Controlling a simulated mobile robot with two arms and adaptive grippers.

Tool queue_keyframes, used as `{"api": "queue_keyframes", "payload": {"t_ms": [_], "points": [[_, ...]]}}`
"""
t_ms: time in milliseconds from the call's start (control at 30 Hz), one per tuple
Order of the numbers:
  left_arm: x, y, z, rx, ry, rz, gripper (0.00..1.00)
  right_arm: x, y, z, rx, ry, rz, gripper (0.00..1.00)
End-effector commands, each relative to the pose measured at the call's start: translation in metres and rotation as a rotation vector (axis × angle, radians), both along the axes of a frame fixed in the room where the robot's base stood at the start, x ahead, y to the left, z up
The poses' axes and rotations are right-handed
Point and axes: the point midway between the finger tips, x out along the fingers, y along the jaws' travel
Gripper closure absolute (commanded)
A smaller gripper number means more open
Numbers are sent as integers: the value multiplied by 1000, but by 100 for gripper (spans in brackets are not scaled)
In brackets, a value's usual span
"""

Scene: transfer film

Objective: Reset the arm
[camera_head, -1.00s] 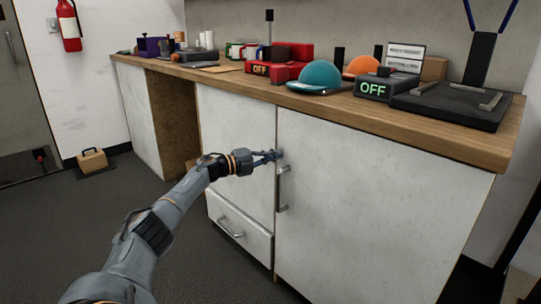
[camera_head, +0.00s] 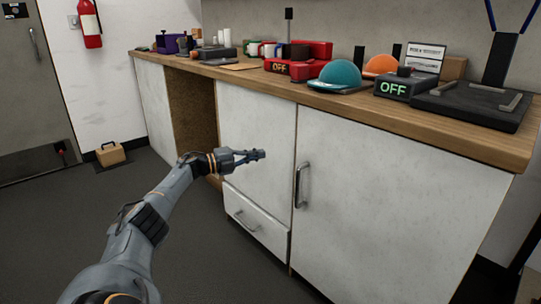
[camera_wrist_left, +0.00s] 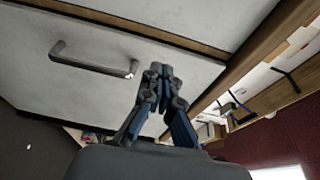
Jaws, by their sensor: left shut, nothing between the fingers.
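My left gripper (camera_head: 258,155) is shut and empty in the head view. It points right, in front of the white cabinet fronts and to the left of the upright cabinet door handle (camera_head: 302,186). In the left wrist view its fingertips (camera_wrist_left: 160,72) are together, with nothing between them. A metal handle on a white cabinet front (camera_wrist_left: 92,62) shows beside the fingers, apart from them. My right gripper is in neither current view.
A wooden counter (camera_head: 422,126) runs above the cabinets. It carries red and black devices with OFF signs (camera_head: 393,90), a teal dome (camera_head: 341,74) and an orange dome (camera_head: 381,64). A closed drawer (camera_head: 256,222) is below. Dark floor (camera_head: 60,235) lies open at left.

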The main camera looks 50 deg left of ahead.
Motion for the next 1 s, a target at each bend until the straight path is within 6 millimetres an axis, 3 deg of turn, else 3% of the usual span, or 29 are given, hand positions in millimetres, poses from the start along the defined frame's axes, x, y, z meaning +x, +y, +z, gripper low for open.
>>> {"api": "queue_keyframes", "payload": {"t_ms": [333,467,567,767,867,1000], "points": [[-7,6,-1,-1,0,-2,100,-1,0,1,3,-11,1,21],[2,-13,-9,-13,1,-31,100,-1,0,1,4,-11,2,21],[17,-56,-28,-50,0,-91,100,-2,0,1,3,-12,1,21],[37,-197,-75,-213,-7,-260,100,-1,0,1,3,-12,1,21],[30,-272,-90,-328,-11,-336,100,-1,0,1,3,-12,1,21],[2,-375,-95,-530,-17,-431,100,-1,0,1,3,-12,1,21]]}}
